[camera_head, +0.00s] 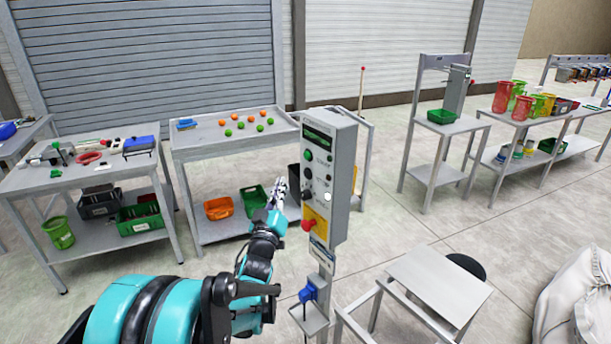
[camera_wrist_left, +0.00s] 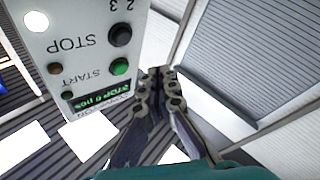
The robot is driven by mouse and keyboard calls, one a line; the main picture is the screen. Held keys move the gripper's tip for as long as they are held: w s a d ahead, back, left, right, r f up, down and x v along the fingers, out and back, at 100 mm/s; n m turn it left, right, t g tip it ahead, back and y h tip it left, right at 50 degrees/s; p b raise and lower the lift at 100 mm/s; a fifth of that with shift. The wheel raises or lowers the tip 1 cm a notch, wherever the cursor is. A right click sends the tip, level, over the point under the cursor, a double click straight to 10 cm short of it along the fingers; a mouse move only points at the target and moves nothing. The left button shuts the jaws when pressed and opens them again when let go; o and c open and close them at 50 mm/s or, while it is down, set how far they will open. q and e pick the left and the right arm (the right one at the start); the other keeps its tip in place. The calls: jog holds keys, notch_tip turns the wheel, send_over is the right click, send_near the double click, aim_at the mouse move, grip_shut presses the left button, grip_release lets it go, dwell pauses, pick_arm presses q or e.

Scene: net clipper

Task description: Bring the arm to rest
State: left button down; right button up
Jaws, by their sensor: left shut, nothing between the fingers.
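My left arm (camera_head: 262,250) is teal and black and reaches in from the bottom left of the head view. Its left gripper (camera_head: 281,183) is raised just left of the grey control box. In the left wrist view the gripper (camera_wrist_left: 161,72) is shut and empty, its fingertips beside the box face near a green button (camera_wrist_left: 121,67). The control box (camera_head: 343,180) stands on a post, with a small green screen, several buttons and a red knob (camera_head: 308,225) on a yellow patch. In the wrist view the box (camera_wrist_left: 60,45) appears upside down. My right gripper is not in view.
A table (camera_head: 205,142) with orange and green balls stands behind the gripper. A tool table (camera_head: 60,178) is at left. A stool-like stand (camera_head: 440,280) and a white sack (camera_head: 570,310) are at lower right. Open floor (camera_head: 520,215) lies at right.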

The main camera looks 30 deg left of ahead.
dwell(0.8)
pick_arm(q)
jog(key=s+d+f+m+g+h, duration=0.2)
jog(key=s+d+f+m+g, duration=0.1)
jog(key=s+d+f, duration=0.3)
jog(key=s+d+f+m+g+h, duration=0.2)
jog(key=s+d+f+g, duration=0.4)
jog(key=s, duration=0.5)
jog(key=s+d+f+m+g+h, duration=0.1)
jog(key=s+d+f+m+g, duration=0.2)
jog(key=s+d+f, duration=0.3)
jog(key=s+d+g, duration=0.1)
jog(key=s+d, duration=0.2)
jog(key=shift+s+d+m+g+h, duration=0.25)
jog(key=shift+d+m+g+h, duration=0.05)
jog(key=shift+d+h, duration=0.1)
